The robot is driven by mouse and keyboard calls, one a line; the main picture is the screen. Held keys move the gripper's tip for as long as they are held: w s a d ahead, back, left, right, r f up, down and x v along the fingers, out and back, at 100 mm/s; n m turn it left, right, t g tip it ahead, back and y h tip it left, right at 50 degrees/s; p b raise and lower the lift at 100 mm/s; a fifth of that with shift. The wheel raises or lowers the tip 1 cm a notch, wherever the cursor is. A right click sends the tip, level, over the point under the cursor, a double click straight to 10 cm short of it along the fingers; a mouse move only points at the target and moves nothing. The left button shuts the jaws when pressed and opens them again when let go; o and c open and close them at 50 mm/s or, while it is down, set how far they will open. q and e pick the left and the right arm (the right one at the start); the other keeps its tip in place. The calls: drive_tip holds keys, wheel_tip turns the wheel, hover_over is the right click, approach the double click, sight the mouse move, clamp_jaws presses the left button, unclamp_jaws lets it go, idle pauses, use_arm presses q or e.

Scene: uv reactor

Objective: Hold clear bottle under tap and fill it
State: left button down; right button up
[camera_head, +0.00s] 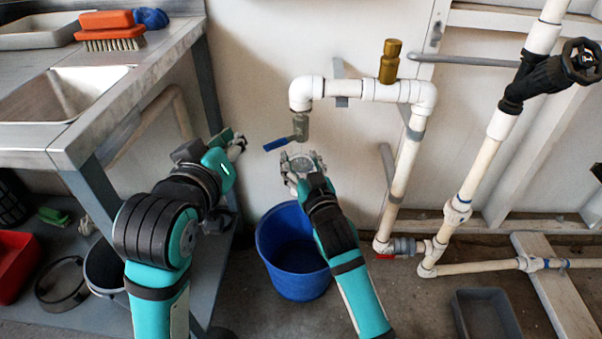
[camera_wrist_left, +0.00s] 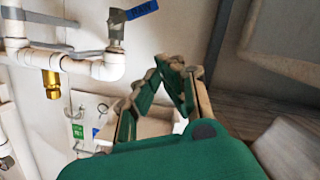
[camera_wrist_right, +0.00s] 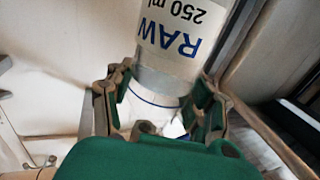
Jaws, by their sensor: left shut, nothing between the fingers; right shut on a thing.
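The tap (camera_head: 300,127) hangs from the white pipe on the wall, with a blue lever (camera_head: 275,144) pointing left. The tap (camera_wrist_left: 116,25) and its blue lever (camera_wrist_left: 141,10) also show at the top of the left wrist view. My right gripper (camera_head: 303,162) is shut on the clear bottle (camera_head: 299,166), just below the tap outlet. In the right wrist view the bottle (camera_wrist_right: 175,55) carries a "RAW 250 ml" label. No water stream is visible, and I cannot tell the level inside. My left gripper (camera_head: 238,143) is shut and empty, left of the lever and apart from it.
A blue bucket (camera_head: 292,270) stands on the floor below the bottle. The bench with a sink (camera_head: 60,95) and an orange brush (camera_head: 110,30) is at the left. White pipes with a black-handled valve (camera_head: 545,78) rise at the right. A grey tray (camera_head: 487,313) lies on the floor.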

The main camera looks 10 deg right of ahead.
sight(273, 147)
idle(0.4)
use_arm(q)
drive_tip(key=c, duration=1.7)
unclamp_jaws()
drive_tip(key=shift+f, duration=0.15)
drive_tip(key=shift+c, duration=0.2)
drive_tip(key=shift+o, duration=1)
drive_tip(key=shift+w+f+m, duration=0.15)
drive_tip(key=shift+f+m, duration=0.15)
drive_tip(key=shift+m, duration=0.2)
drive_tip(key=shift+o, duration=1.4)
drive_tip(key=f+m, duration=0.1)
drive_tip(key=m, duration=0.1)
drive_tip(key=f+m+t+y, duration=0.1)
drive_tip(key=m, duration=0.1)
drive_tip(key=d+f+m, duration=0.1)
drive_tip(key=f+m, duration=0.1)
drive_tip(key=shift+w+t+y, duration=0.15)
drive_tip(key=shift+t+y, duration=0.15)
drive_tip(key=s+d+f+m+t, duration=0.2)
drive_tip(key=d+f+m, duration=0.15)
drive_tip(key=m, duration=0.55)
drive_tip(key=shift+h, duration=0.4)
drive_tip(key=x, duration=0.7)
drive_tip(key=f+x, duration=0.1)
drive_tip(key=x, duration=0.3)
drive_tip(key=shift+w, duration=0.25)
